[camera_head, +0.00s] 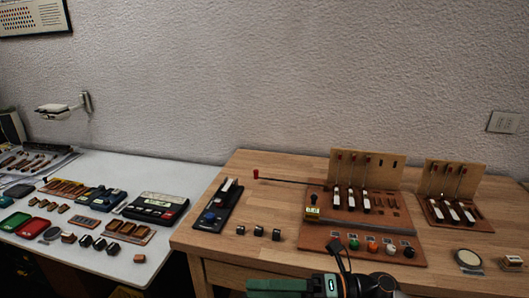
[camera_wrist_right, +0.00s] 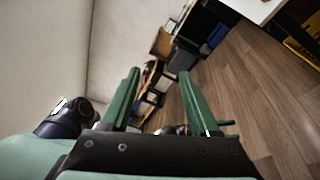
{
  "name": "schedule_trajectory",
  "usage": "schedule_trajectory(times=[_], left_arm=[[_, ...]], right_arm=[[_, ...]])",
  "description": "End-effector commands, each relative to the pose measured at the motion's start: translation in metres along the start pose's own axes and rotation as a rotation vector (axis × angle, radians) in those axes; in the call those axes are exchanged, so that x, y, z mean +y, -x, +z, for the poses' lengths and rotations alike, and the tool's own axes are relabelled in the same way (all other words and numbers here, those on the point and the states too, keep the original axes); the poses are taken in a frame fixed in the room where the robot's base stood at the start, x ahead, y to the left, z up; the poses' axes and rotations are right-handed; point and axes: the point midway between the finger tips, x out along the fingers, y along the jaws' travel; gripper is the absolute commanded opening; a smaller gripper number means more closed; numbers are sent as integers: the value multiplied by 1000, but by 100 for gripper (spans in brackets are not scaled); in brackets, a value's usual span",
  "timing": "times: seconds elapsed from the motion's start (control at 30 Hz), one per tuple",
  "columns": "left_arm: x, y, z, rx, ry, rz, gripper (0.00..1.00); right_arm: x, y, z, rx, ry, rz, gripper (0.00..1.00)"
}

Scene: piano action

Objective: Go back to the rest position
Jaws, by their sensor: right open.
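My right gripper (camera_head: 262,287) shows at the bottom edge of the head view, in front of the wooden table. Its green fingers point to the left, and it is clear of the things on the table. In the right wrist view the two green fingers of the gripper (camera_wrist_right: 160,72) stand well apart with nothing between them. That view is tilted and looks past the fingers at the floor and distant furniture. My left gripper is not in view.
The wooden table (camera_head: 262,170) bears a large piano-action board (camera_head: 345,243), a smaller one (camera_head: 462,218), a dark tray (camera_head: 213,215) and several small black blocks (camera_head: 258,231). A white table (camera_head: 150,180) with trays and small parts stands at left. Wood floor (camera_wrist_right: 245,95) is open.

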Motion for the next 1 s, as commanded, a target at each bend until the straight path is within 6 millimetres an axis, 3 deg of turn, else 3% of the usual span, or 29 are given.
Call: schedule_trajectory(times=[0.17,0.27,0.37,0.47,0.6,0.7,0.83,1.0], left_arm=[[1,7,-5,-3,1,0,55],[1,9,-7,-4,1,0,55],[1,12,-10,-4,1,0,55],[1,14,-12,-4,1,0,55],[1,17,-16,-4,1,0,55],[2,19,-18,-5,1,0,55],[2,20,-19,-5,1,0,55],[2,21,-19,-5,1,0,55]], right_arm=[[-5,12,20,-394,-392,198,62],[-27,35,25,-620,-632,271,62],[-62,66,17,-846,-885,317,62],[-104,99,-9,-1070,-1145,341,62],[-161,143,-78,-1373,-1515,336,62],[-188,164,-134,-1545,-1731,314,62],[-204,178,-190,-1690,-1923,286,62],[-210,184,-222,-1765,-2026,266,62]])
